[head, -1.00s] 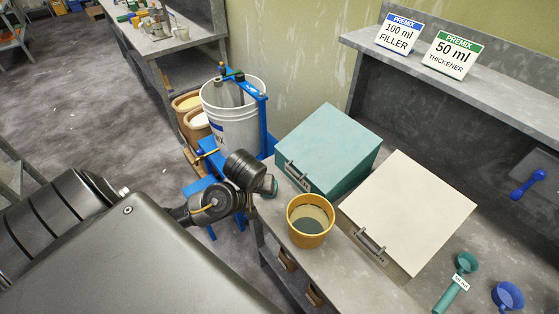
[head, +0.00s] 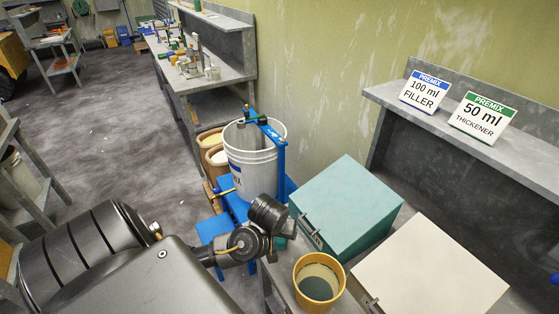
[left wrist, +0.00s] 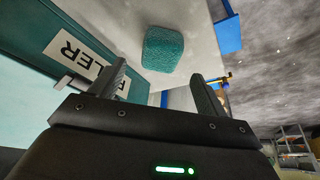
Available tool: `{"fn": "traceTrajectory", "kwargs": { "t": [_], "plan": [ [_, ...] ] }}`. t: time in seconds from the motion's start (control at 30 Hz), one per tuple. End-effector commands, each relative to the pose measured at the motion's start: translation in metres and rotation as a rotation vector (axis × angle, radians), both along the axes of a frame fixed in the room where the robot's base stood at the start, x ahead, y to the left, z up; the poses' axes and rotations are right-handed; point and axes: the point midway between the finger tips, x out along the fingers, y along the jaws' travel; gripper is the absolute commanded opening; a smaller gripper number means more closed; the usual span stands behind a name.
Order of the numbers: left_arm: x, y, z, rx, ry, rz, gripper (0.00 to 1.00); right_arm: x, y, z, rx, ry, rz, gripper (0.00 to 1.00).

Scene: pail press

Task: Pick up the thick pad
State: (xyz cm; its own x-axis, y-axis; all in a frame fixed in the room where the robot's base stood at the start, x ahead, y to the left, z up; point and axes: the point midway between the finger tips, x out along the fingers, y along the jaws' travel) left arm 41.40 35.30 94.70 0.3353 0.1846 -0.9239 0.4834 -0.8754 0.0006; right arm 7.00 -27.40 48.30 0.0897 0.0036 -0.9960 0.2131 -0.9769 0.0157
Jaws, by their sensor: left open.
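A thick teal pad (left wrist: 163,50) with a rough, spongy face lies on the pale grey bench top in the left wrist view. My left gripper (left wrist: 158,72) is open and empty. Its two fingers point toward the pad, which shows between and beyond their tips, apart from them. In the head view my left wrist hides the fingers. A small teal patch beside that wrist may be the pad, but I cannot tell. My right gripper is not in view.
A teal FILLER box (head: 345,205) stands close beside the left gripper, with a cream box (head: 435,270) to its right. A yellow tub (head: 309,298) stands in front of the boxes. A white pail (head: 254,160) sits in a blue press (head: 279,165) behind my wrist.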

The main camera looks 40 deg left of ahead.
Motion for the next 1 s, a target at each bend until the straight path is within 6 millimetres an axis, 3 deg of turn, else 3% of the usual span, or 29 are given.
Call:
{"fn": "traceTrajectory", "kwargs": {
  "t": [0.4,0.7,1.0],
  "plan": [
    [0.014,0.007,-0.046,-0.001,0.003,0.002,0.75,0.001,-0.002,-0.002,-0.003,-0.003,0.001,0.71],
    [0.016,0.008,-0.049,0.001,0.002,-0.001,0.75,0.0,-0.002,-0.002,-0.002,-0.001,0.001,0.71],
    [0.016,0.008,-0.048,0.001,0.002,-0.001,0.36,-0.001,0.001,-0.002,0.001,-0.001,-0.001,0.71]
  ]
}}
